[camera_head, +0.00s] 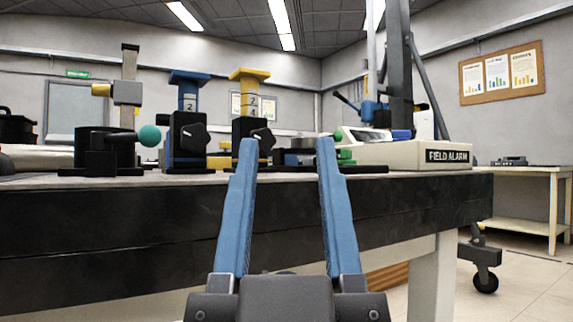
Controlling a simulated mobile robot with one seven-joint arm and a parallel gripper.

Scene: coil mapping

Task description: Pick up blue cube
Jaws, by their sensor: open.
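My gripper (286,145) is open and empty, with two long blue fingers pointing forward and well apart. Its tips overlap the near edge of the workbench (120,235) in the picture, at about tabletop height. I cannot make out a blue cube clearly. A small blue object (401,134) shows at the back right, by a white device; its shape is too small to tell. Another blue part (372,111) shows on a fixture above it, and I cannot tell if it is a separate thing.
A side table (530,172) stands right. Floor at lower right is partly clear.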

